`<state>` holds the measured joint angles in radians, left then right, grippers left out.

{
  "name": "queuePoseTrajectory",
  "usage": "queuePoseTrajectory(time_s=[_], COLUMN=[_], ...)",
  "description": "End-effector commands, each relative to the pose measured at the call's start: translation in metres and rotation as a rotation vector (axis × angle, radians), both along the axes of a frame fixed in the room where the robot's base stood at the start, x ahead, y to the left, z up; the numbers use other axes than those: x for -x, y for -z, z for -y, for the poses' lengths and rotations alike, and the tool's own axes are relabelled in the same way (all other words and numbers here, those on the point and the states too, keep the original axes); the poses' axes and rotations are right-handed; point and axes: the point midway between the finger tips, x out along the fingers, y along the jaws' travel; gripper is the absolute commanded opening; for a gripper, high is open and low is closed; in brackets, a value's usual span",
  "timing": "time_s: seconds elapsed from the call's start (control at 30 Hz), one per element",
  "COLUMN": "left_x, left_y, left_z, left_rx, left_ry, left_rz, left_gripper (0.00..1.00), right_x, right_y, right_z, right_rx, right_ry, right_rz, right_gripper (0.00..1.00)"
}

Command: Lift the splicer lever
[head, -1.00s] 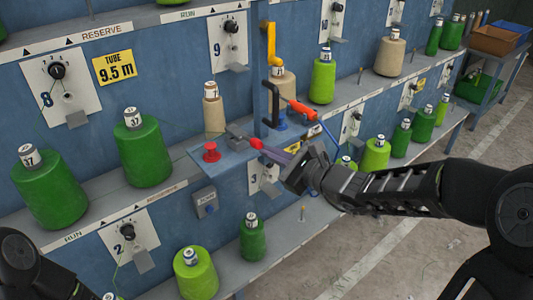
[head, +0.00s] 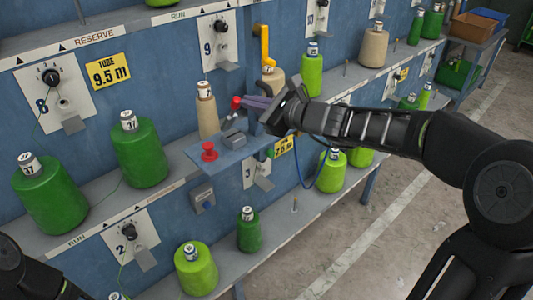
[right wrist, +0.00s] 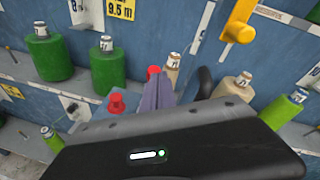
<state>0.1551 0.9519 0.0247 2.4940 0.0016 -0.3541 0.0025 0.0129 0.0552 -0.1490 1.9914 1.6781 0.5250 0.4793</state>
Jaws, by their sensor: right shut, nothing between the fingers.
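The splicer is a grey block (head: 233,138) on a small blue shelf (head: 222,154) beside a red knob (head: 209,151). The lever's red tip (head: 236,102) stands above the block, so the lever looks raised. My right gripper (head: 249,102) is shut and empty, its purple fingers just right of the red tip; whether they touch it is unclear. In the right wrist view the red tip (right wrist: 153,71) shows just beyond the fingers (right wrist: 156,88); the red knob (right wrist: 116,102) is to the left. The block is mostly hidden there. My left gripper is out of frame.
A beige cone (head: 207,112) stands close behind the splicer. A yellow-orange bracket (head: 264,45) is above my right gripper. A blue hose (head: 304,168) loops below my right wrist. Green cones (head: 137,152) line the shelves. The floor at right is open.

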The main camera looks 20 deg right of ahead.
Motion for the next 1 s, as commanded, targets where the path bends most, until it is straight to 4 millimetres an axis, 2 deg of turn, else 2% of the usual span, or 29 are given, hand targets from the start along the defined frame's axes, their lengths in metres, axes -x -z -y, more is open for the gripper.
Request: queuePoseTrajectory(time_s=[0.2,0.5,1.0], left_x=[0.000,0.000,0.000], left_y=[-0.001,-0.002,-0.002], left_z=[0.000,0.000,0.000], left_rx=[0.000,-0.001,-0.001], left_ry=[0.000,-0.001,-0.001], left_rz=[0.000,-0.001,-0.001], left_gripper=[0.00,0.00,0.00], right_x=[-0.022,-0.041,-0.045], right_y=[-0.016,-0.027,-0.033], right_z=[-0.009,-0.017,-0.024], right_rx=[0.001,-0.001,-0.008], right_ry=[-0.001,-0.002,-0.010], right_rz=[0.000,0.001,0.008], right_gripper=[0.00,0.00,0.00])
